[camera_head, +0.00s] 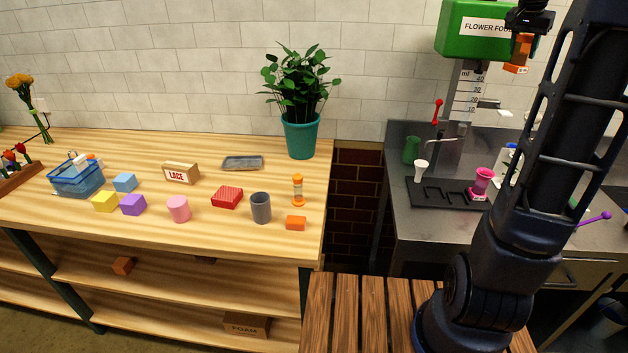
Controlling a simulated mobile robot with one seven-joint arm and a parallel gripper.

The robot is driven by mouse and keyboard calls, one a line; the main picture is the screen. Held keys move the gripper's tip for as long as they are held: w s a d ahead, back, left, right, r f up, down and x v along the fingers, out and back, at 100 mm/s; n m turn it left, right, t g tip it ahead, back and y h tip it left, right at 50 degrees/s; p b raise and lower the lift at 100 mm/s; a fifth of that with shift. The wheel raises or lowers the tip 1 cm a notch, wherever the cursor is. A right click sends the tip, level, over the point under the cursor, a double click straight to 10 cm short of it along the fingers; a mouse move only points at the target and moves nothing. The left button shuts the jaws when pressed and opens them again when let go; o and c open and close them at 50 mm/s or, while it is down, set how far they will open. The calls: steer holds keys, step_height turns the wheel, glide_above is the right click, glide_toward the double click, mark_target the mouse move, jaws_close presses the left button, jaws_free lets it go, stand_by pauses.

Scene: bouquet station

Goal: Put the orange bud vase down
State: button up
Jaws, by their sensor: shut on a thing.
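My gripper (527,30) is at the top right, in front of the green flower food dispenser (465,30). It is shut on the orange bud vase (522,48), which hangs below the fingers, well above the grey counter. The vase is small in the picture and partly covered by the fingers, so its exact tilt is hard to tell.
The grey counter (416,220) holds a black tray (440,194) with a white cup (421,171) and a pink vase (482,180). A green cup (412,149) stands behind. The wooden table (230,236) holds several blocks, cups and a potted plant (301,135).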

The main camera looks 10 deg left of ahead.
steer(key=a+r+n, duration=0.1)
steer(key=a+n, duration=0.2)
steer(key=a, duration=1.7)
steer(key=s+a+f+n+t+y, duration=0.15)
steer(key=a+f+n, duration=0.45)
steer(key=a, duration=1.4)
steer(key=a+f+n+g+y, duration=0.1)
steer(key=a+f+n+y, duration=0.5)
steer(key=a, duration=1.4)
steer(key=s+a+f+n, duration=0.1)
steer(key=s+a+f, duration=0.1)
steer(key=a+f, duration=0.3)
steer(key=s+a+f+n+h, duration=0.1)
steer(key=s+a+f, duration=0.1)
steer(key=a, duration=0.4)
steer(key=s+a+f+n, duration=0.1)
steer(key=s+a+f, duration=0.25)
steer(key=a, duration=0.25)
steer(key=f, duration=1.3)
steer(key=w+f, duration=0.1)
steer(key=f, duration=0.6)
steer(key=shift+d+f, duration=0.15)
steer(key=shift+d, duration=0.05)
steer(key=o, duration=0.8)
steer(key=shift+f, duration=0.15)
steer(key=o, duration=0.4)
